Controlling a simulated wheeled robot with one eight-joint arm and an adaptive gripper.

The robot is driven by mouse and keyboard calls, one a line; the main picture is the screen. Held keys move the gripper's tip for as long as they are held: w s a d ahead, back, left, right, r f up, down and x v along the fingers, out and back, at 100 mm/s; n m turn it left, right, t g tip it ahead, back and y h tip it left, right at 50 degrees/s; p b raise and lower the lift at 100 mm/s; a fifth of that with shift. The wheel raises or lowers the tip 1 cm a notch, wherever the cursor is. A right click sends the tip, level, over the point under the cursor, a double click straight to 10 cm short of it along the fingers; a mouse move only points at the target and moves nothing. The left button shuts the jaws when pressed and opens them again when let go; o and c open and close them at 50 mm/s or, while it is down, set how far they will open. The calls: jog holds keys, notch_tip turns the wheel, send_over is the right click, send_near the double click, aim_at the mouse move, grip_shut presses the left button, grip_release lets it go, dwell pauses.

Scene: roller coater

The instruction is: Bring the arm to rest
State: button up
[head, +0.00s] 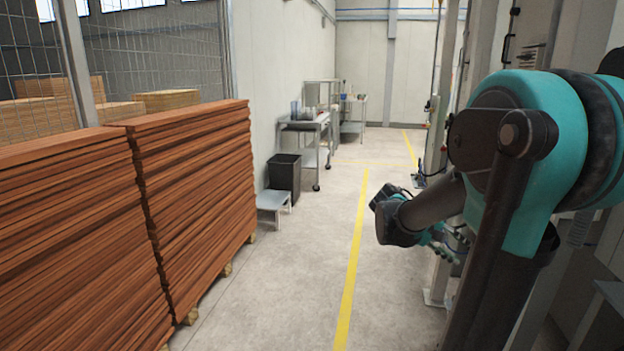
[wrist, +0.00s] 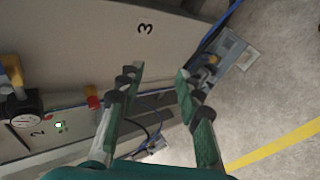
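My arm reaches forward on the right of the head view. My gripper (head: 450,245) is at its far end, beside the machine side of the aisle and partly hidden behind my arm. In the wrist view my gripper (wrist: 158,80) shows two green and dark fingers spread well apart, with nothing between them. Behind the fingers is a grey machine panel (wrist: 190,32) marked with a 3. The fingers look clear of the panel, though the exact gap cannot be told.
Stacked brown boards (head: 200,190) stand along the left. A black bin (head: 284,177), a low grey step (head: 272,200) and steel carts (head: 305,135) line the wall ahead. A yellow floor line (head: 353,260) runs along the open aisle. A gauge (wrist: 22,112) and hoses are near the gripper.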

jog(key=s+a+f+t+y, duration=0.2)
jog(key=s+a+f+y, duration=0.3)
jog(key=a+f, duration=0.3)
jog(key=s+a+f+t+y, duration=0.2)
jog(key=s+a+f+y, duration=0.3)
jog(key=a+f, duration=0.3)
jog(key=a+y, duration=0.1)
jog(key=a, duration=0.3)
jog(key=shift+a+f, duration=0.25)
jog(key=shift+f, duration=0.1)
jog(key=shift+d, duration=0.1)
